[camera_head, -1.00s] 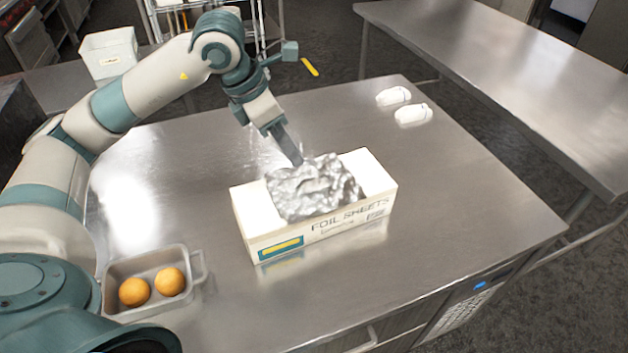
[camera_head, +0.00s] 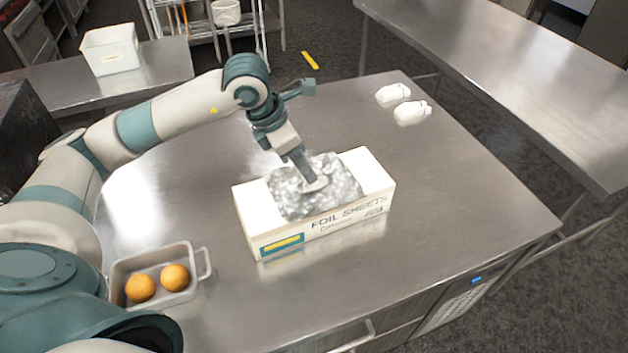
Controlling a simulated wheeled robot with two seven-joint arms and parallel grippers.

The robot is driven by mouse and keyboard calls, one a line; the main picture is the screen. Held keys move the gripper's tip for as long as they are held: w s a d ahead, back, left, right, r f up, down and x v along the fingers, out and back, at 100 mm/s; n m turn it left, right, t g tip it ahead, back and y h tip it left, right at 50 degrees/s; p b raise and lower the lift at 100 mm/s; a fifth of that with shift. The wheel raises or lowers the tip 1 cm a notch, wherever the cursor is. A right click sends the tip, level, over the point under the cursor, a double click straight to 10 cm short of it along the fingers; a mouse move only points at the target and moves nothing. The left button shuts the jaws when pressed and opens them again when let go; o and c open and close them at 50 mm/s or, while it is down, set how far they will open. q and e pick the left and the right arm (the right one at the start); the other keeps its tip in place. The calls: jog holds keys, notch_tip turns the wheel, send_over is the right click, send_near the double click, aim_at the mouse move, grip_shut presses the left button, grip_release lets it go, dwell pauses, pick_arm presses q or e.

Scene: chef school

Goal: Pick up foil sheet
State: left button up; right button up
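The crumpled silver foil sheet (camera_head: 340,180) lies in the top of a white box labelled "FOIL SHEETS" (camera_head: 330,224), which stands on the steel table. My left gripper (camera_head: 316,184) reaches down from the upper left, with its fingertips at the middle of the foil. The fingers overlap in this view, so I cannot tell whether they are open or closed on the foil. My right gripper is not in view.
A grey tray (camera_head: 197,287) with two orange round fruits (camera_head: 158,283) is at the front left of the table. Two white bottles (camera_head: 402,103) lie at the back right. The table's right side is clear. A white bin (camera_head: 110,50) stands on a counter behind.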

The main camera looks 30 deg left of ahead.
aim_at(335, 186)
pick_arm(q)
jog(key=p+x, duration=0.1)
jog(key=x, duration=0.1)
jog(key=shift+w+d+f+p, duration=0.25)
jog(key=shift+d+p, duration=0.1)
jog(key=shift+w+f, duration=0.1)
jog(key=shift+f, duration=0.4)
grip_shut()
